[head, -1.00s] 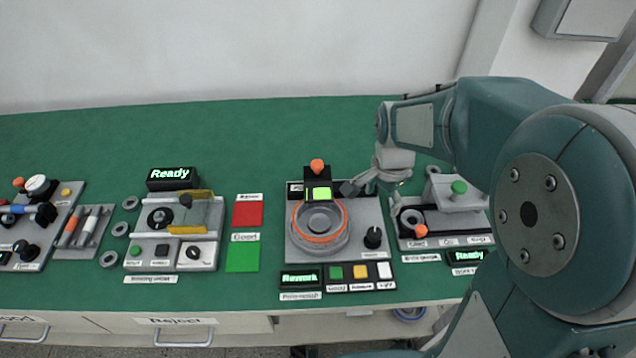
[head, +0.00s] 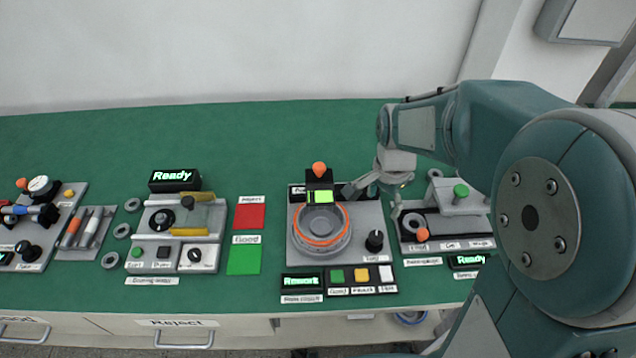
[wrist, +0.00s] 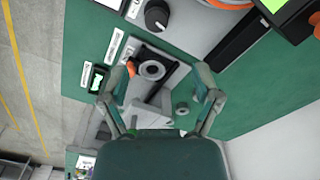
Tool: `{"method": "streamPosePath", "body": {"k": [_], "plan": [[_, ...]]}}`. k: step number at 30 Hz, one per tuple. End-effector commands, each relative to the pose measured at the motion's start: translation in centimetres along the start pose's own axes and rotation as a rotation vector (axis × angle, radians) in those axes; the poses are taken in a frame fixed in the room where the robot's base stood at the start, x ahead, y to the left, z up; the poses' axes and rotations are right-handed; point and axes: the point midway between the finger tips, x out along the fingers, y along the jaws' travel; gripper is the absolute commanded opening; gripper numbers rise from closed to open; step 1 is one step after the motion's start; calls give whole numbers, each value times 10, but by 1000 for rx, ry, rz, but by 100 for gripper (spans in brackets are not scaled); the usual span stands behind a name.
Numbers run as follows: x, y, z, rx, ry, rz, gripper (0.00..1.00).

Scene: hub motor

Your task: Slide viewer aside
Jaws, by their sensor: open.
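The viewer (head: 321,183) is a black block with an orange knob on top and a lit green screen. It stands at the back of the grey inspection station, behind a round grey hub with an orange ring (head: 322,226). My gripper (head: 352,190) is just right of the viewer, with a small gap seeming to lie between them; contact is hard to judge. In the wrist view my gripper's fingers (wrist: 164,72) are spread wide with nothing held. The viewer's lit green screen (wrist: 272,4) is cut off at the top right there.
A small fixture with a green knob (head: 461,190) stands at right, near my arm. Red (head: 249,216) and green (head: 243,260) pads lie left of the station. The green table behind is clear.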

Motion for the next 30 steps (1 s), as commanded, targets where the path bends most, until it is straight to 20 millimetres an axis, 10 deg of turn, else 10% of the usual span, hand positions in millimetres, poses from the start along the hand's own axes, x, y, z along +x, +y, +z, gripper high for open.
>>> {"method": "streamPosePath", "body": {"k": [18, 30], "plan": [[-58, -180, 15, -191, -1, -1, 79], [-38, -193, 20, -208, -4, 4, 79]]}}
